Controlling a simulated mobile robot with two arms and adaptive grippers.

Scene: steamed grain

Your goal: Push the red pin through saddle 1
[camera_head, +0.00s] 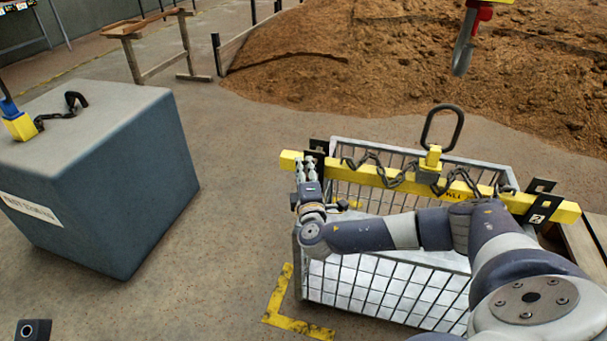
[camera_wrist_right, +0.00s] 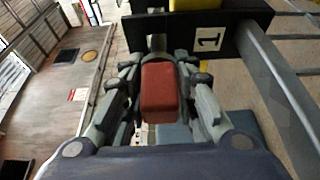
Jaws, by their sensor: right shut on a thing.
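The red pin (camera_wrist_right: 161,92) shows as a red block between the fingers of my right gripper (camera_wrist_right: 160,70) in the right wrist view. The gripper is shut on it. Saddle 1 (camera_wrist_right: 222,38), a black plate with a white "1" label, is just beyond the fingers. Whether the pin's far end is inside the saddle is hidden. In the head view my right gripper (camera_head: 310,168) is at the left end of the yellow beam (camera_head: 380,175), beside the black plates of saddle 1 (camera_head: 319,146). The red pin cannot be made out there. My left gripper is not in view.
The beam lies across a wire cage (camera_head: 385,280), with a chain and lifting ring (camera_head: 441,128) on it. Another black saddle (camera_head: 540,199) is at the beam's right end. A grey block (camera_head: 110,170) stands left, with clear floor between. A hook (camera_head: 464,45) hangs above.

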